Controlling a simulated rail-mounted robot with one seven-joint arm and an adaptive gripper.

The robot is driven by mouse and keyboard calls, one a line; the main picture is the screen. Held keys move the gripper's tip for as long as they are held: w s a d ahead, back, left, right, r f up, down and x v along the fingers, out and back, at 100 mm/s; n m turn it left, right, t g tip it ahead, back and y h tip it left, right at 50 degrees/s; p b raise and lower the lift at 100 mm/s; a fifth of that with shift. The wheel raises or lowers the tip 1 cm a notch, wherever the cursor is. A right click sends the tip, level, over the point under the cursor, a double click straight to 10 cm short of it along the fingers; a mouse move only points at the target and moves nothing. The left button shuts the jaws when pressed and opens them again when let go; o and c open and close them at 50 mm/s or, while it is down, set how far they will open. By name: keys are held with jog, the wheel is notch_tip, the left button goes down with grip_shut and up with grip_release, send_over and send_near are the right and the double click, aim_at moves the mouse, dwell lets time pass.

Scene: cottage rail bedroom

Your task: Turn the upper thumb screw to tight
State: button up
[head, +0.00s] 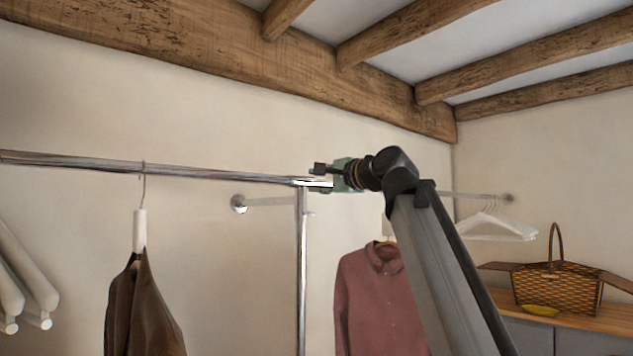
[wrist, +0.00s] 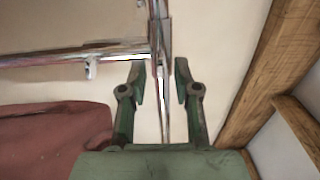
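My gripper (head: 322,176) is at the corner where the chrome clothes rail (head: 225,175) meets its upright post (head: 302,265). In the wrist view my gripper (wrist: 160,75) is open, its two green-and-dark fingers on either side of bright metal at the corner. I cannot tell whether they touch it. A small metal knob (wrist: 91,68) sticks out from the post (wrist: 45,60), to one side of the fingers. It shows as a small stub (head: 311,213) below the corner in the head view. I cannot make out the upper thumb screw for sure; the fingers may hide it.
A brown jacket (head: 140,305) hangs from the rail on the left. A dusty-red shirt (head: 372,300) hangs behind my arm; it also shows in the wrist view (wrist: 50,140). White hangers (head: 500,226) and a wicker basket (head: 555,285) are at right. Wooden beams (head: 230,50) run overhead.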

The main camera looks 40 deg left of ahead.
jog(key=v, duration=1.1)
